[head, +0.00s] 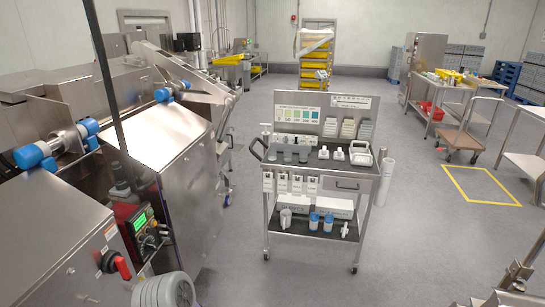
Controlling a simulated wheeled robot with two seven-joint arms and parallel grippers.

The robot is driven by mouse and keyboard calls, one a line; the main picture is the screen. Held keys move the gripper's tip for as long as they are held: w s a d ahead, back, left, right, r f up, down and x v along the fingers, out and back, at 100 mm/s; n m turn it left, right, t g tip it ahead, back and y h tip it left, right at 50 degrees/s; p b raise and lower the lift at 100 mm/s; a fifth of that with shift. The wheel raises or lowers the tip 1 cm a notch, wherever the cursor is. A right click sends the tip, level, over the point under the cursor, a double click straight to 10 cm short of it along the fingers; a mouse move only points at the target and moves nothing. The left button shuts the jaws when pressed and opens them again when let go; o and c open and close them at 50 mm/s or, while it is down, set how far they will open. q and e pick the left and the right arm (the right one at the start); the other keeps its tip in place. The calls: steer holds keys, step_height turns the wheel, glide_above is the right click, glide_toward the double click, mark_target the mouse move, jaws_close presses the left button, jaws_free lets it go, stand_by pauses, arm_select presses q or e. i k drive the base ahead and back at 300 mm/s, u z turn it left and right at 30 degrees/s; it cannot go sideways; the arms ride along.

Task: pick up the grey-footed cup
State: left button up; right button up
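Several small grey cups (288,156) stand in a row on the left half of the cart's dark top shelf. They are too small in the head view to tell which one has a grey foot. Two blue-and-white cups (314,222) stand on the cart's lower shelf. Neither of my grippers shows in the head view.
Steel machinery (185,150) fills the left. A trolley (468,140) stands at right.

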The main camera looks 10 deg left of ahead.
mark_target(288, 155)
steer(key=z, duration=0.05)
steer(key=k, duration=0.45)
steer(key=u, duration=0.95)
steer(key=i, duration=1.55)
steer(key=z, duration=0.9)
